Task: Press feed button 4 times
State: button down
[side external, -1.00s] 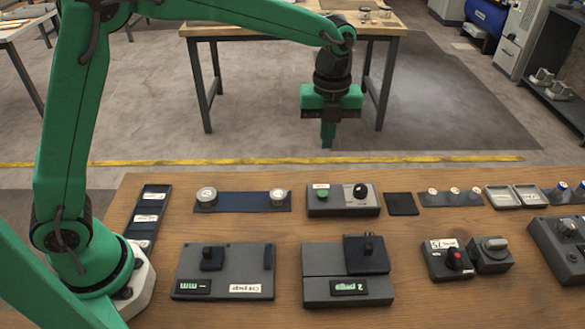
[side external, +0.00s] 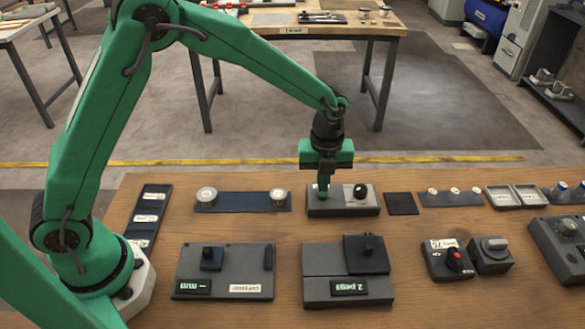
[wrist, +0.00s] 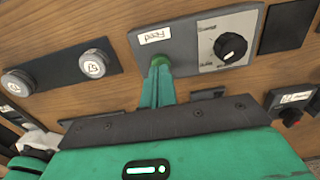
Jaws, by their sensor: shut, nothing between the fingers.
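The feed button is a green round button (wrist: 160,62) on a grey box (side external: 346,207). In the wrist view a white label reading "Feed" lies beside it, and a black knob (wrist: 231,46) sits on the same box. My gripper (side external: 323,188) is shut and empty, pointing down with its fingertips at the button. In the side view the fingers hide the button. In the wrist view the closed green fingers (wrist: 159,75) cover part of it. The tips look to be touching or just over the button; I cannot tell whether it is pressed down.
A dark strip with two round metal pieces (side external: 206,197) lies left of the feed box. A black pad (side external: 401,204) lies right of it. Nearer the camera stand two grey fixtures (side external: 224,268) (side external: 346,285) and a box with a red button (side external: 454,257).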

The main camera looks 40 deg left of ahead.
jog(key=shift+f, duration=0.4)
jog(key=shift+s+f, duration=0.1)
jog(key=shift+f, duration=1.05)
notch_tip(320, 180, up, 15)
jog(key=shift+w, duration=0.3)
dwell(2.8)
